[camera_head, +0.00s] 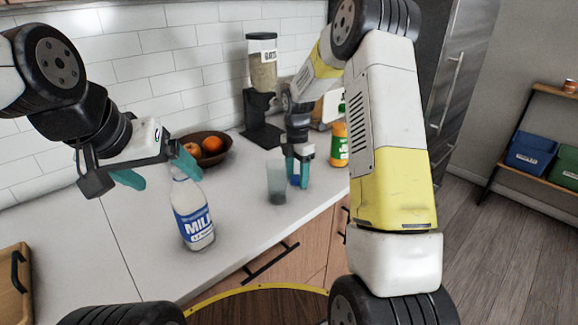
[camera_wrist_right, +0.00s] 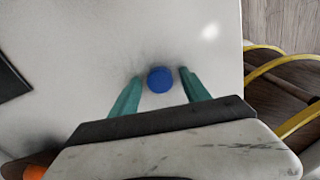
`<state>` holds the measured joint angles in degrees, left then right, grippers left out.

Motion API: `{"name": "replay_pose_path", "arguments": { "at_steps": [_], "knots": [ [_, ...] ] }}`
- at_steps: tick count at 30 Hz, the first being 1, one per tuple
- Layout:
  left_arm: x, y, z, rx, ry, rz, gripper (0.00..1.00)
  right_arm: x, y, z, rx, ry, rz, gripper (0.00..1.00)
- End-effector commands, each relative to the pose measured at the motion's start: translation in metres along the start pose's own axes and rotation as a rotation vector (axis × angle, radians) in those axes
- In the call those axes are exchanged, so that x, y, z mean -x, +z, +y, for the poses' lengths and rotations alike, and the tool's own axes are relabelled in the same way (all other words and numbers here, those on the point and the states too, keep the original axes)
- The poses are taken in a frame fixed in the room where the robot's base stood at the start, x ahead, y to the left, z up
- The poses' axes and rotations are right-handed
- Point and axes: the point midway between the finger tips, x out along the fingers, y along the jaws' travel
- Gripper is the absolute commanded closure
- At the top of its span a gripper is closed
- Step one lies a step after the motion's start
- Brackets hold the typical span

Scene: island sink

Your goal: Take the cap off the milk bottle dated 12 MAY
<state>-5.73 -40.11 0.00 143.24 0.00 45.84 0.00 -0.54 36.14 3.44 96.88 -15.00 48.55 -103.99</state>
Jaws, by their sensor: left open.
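A milk bottle (camera_head: 193,218) with a blue and white MILK label stands upright on the counter in the head view. I cannot read its date. My left gripper (camera_head: 158,177) is open at the bottle's top, one teal finger overlapping the neck and the other apart to the left. That finger hides the bottle's mouth, and I see no cap there. My right gripper (camera_head: 298,185) points down over the counter farther right. In the right wrist view, a round blue cap (camera_wrist_right: 160,79) lies between its spread fingers, with a gap on each side.
A grey tumbler (camera_head: 277,183) stands just left of my right gripper. A bowl with oranges (camera_head: 211,146), a dispenser (camera_head: 262,92) and an orange bottle (camera_head: 339,145) are behind. A wooden tray (camera_head: 16,285) is at the left. The front counter between tray and milk is clear.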

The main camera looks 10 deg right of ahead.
Motion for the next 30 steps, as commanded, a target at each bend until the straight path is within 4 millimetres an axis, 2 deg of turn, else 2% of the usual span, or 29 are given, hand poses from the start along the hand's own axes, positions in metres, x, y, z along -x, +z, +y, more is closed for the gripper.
{"name": "replay_pose_path", "arguments": {
  "at_steps": [7,11,24,30],
  "knots": [
    [0.000,0.000,0.000,0.000,0.000,0.000,0.13,0.001,0.000,0.000,0.000,0.000,0.000,0.46],
    [0.000,0.000,0.000,0.000,0.000,0.000,0.13,0.010,0.000,0.000,0.000,0.002,-0.001,0.46],
    [0.000,0.000,0.000,0.000,0.000,0.000,0.13,0.097,0.001,0.001,0.000,0.004,-0.002,0.46],
    [0.000,0.000,0.000,0.000,0.000,0.000,0.13,0.119,0.000,0.000,-0.001,0.001,-0.001,0.46]
  ]
}}
